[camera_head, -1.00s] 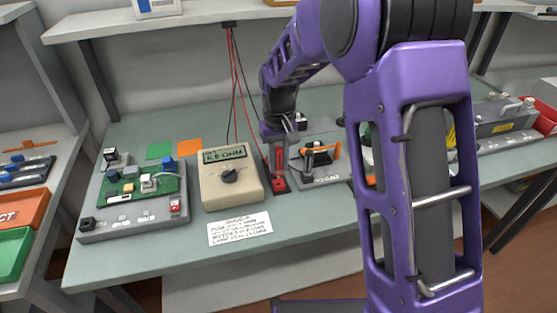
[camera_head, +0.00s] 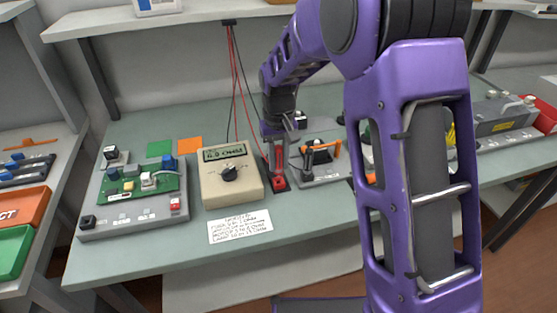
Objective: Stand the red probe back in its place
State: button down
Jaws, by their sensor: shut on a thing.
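The red probe (camera_head: 278,163) stands upright just right of the multimeter. Its lower end is at a small red holder (camera_head: 278,184) on the bench; I cannot tell whether it is fully seated. My gripper (camera_head: 276,146) points down from above and is shut on the probe's upper part, hiding its top. The beige multimeter (camera_head: 230,180) has a lit display and a round dial. A red lead (camera_head: 234,75) hangs from a bracket under the shelf and runs down toward the probe.
A grey fixture with a green circuit board (camera_head: 137,190) sits at left. A white note card (camera_head: 239,226) lies in front of the meter. A grey fixture with an orange-handled part (camera_head: 322,152) stands close on the right. My purple arm covers the bench's right middle.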

aim_at(278, 171)
jog(key=shift+f+b, duration=0.5)
jog(key=shift+f, duration=0.4)
jog(key=shift+f+b, duration=0.4)
jog(key=shift+f, duration=0.4)
dwell(0.8)
jog(key=c, duration=0.6)
grip_release()
jog(key=shift+r, duration=0.1)
notch_tip(278, 171, up, 17)
jog(key=shift+r+p, duration=0.15)
jog(key=shift+p, duration=1.05)
